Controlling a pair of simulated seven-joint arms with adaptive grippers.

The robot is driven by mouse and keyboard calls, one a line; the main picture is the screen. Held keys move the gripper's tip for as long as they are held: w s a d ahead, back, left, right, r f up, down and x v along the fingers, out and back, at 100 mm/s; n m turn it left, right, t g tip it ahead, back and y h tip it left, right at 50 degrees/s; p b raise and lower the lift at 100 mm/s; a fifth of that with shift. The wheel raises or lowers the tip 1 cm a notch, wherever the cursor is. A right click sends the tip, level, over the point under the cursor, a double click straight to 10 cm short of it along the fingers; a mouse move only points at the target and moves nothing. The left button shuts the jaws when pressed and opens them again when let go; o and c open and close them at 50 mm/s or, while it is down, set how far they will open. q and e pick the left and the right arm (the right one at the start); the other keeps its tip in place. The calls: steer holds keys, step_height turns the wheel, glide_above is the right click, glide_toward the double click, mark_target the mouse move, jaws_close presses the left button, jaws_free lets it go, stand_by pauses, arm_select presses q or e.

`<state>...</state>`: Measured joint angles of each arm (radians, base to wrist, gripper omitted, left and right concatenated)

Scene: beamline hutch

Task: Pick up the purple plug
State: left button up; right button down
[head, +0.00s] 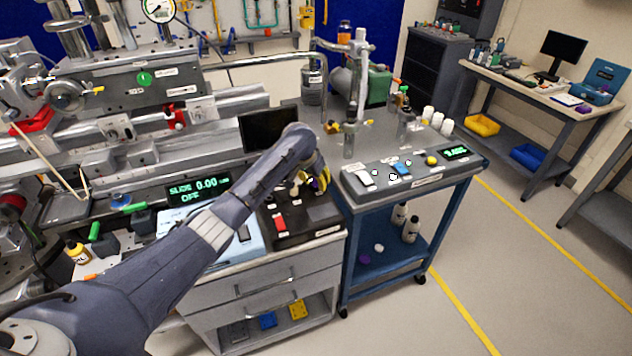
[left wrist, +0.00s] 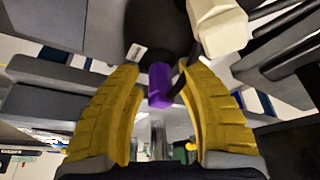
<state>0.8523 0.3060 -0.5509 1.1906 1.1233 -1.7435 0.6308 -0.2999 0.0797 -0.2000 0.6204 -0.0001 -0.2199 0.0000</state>
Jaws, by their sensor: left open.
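The purple plug (left wrist: 160,86) shows in the left wrist view between the two yellow fingers of my left gripper (left wrist: 164,78). A gap shows on each side of it, so the fingers are open around it and do not appear to grip it. In the head view my left gripper (head: 318,179) is low over the black panel on the grey cabinet. Only a small purple patch shows there, and the fingers and arm hide most of that spot. My right gripper is not in view.
A cream block (left wrist: 217,27) is close beside the right finger in the left wrist view. The black panel (head: 290,228) carries a red switch (head: 280,222). A blue cart (head: 412,190) with switches and bottles stands to the right. A dark monitor (head: 267,129) stands behind my arm.

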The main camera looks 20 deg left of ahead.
arm_select(q)
jaws_close()
steer(key=shift+r, duration=0.1)
stand_by(0.3)
step_height(320, 180, up, 20)
stand_by(0.7)
